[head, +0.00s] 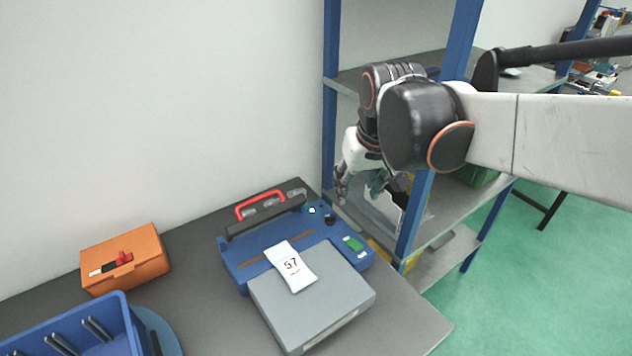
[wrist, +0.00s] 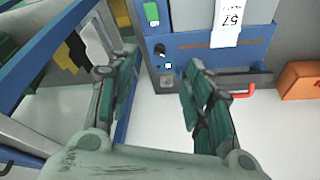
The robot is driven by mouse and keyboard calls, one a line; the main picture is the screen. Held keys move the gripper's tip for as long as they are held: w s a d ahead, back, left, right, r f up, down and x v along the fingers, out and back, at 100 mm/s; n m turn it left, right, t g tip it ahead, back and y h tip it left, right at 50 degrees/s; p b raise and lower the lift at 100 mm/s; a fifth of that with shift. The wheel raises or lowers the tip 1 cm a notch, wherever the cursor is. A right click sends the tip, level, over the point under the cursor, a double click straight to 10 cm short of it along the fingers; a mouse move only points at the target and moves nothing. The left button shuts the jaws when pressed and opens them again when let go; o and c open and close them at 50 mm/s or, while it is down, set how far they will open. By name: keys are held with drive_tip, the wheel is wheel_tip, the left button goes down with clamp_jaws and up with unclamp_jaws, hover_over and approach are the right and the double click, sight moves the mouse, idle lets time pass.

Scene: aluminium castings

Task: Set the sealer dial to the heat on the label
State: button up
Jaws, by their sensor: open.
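The blue sealer (head: 232,262) stands on the grey table, with a black bar and a red handle (head: 259,203) along its back. A small black dial (head: 331,218) sits on its right part; it also shows in the wrist view (wrist: 160,49). Its setting is too small to read. A white label (head: 291,264) reading 57 lies across the sealer and a grey box; it also shows in the wrist view (wrist: 227,22). My gripper (head: 359,187) is open and empty, above and behind the sealer's right end. In the wrist view the dial appears between its fingertips (wrist: 160,68).
The grey box (head: 318,301) lies against the sealer's front. An orange box (head: 127,262) with a red switch and a blue bin (head: 98,318) with dark slots stand at left. A blue-posted shelf rack (head: 412,222) stands close on the right, beside my arm.

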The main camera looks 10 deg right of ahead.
drive_tip(key=w+f+g+p, duration=0.1)
drive_tip(key=w+f+g, duration=0.1)
drive_tip(key=w, duration=0.6)
drive_tip(key=g, duration=0.2)
hover_over(330, 215)
wheel_tip(330, 215, down, 6)
wheel_tip(330, 215, down, 13)
drive_tip(key=b, duration=0.2)
drive_tip(key=shift+b, duration=0.35)
drive_tip(key=c, duration=1)
